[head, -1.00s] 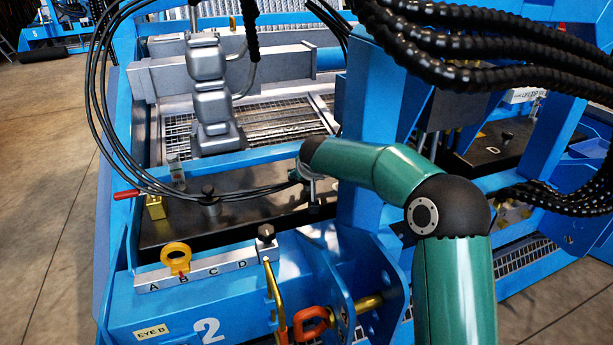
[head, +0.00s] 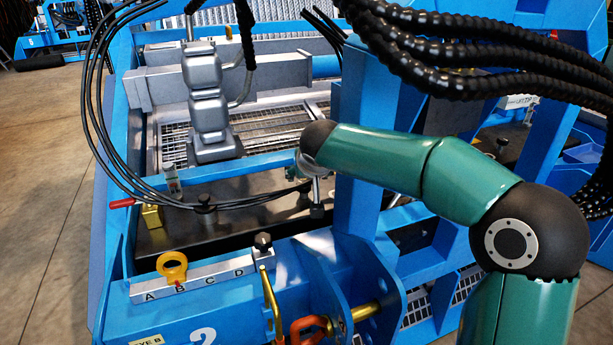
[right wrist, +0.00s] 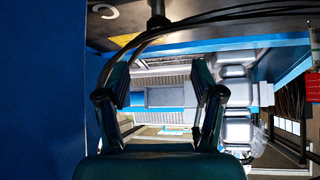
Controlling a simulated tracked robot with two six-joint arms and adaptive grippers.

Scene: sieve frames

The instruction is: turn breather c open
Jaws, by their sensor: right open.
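My right gripper (right wrist: 160,80) is open in the right wrist view, with nothing seen gripped between its fingers. In the head view my right arm reaches in from the right and ends beside the blue post, the fingers mostly hidden. A black knob (head: 205,199) stands on the dark plate (head: 165,236) of the near frame. A metal stem with a dark end (head: 317,190) shows just below my wrist. A black knob (right wrist: 157,20) also shows at the top of the right wrist view, beyond the fingertips. I cannot tell which part is breather c. My left gripper is out of view.
Black cables (head: 255,200) cross the plate and also pass close to the fingers in the wrist view. The blue post (head: 362,130) stands beside my wrist. A strip (head: 205,279) lettered A to D carries a yellow ring (head: 172,266) by B and a knob (head: 263,242) by D.

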